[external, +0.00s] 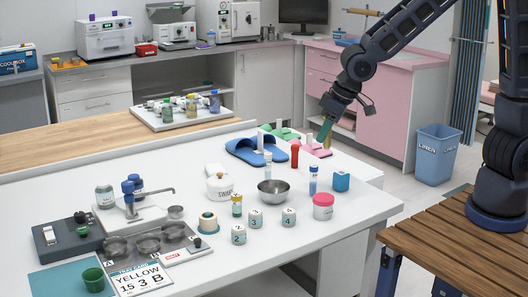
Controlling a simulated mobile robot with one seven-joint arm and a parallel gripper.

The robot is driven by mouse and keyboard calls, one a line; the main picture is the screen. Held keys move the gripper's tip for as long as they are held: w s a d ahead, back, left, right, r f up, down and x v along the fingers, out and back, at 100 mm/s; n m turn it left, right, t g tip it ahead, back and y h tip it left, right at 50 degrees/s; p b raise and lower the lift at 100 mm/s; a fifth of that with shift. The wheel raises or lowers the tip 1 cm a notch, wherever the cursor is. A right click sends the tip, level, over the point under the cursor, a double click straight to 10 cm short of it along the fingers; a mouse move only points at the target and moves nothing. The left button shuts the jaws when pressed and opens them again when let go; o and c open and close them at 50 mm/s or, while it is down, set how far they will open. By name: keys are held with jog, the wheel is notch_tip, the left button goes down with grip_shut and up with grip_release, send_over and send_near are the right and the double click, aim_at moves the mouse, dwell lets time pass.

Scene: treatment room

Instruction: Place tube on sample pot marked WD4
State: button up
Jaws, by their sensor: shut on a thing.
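My gripper (327,124) hangs above the far right part of the white table, over the pink slipper. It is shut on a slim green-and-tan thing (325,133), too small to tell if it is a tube. Three small white pots stand on the front of the table, marked 2 (239,236), 3 (255,219) and 4 (289,217). Any smaller letters on them are unreadable. A blue-capped tube (313,182), a white-capped tube (268,166) and a yellow-capped tube (237,206) stand upright. My gripper is well behind and above the pots.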

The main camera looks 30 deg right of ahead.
notch_tip(320, 180, down, 14)
jog(key=shift+f, duration=0.15)
dwell(0.5)
jog(key=shift+f, duration=0.1)
jog(key=o, duration=1)
jog(key=shift+c, duration=0.2)
jog(key=shift+s+r, duration=0.15)
jog(key=shift+r, duration=0.45)
jog(key=v, duration=1.1)
jog(key=shift+d, duration=0.15)
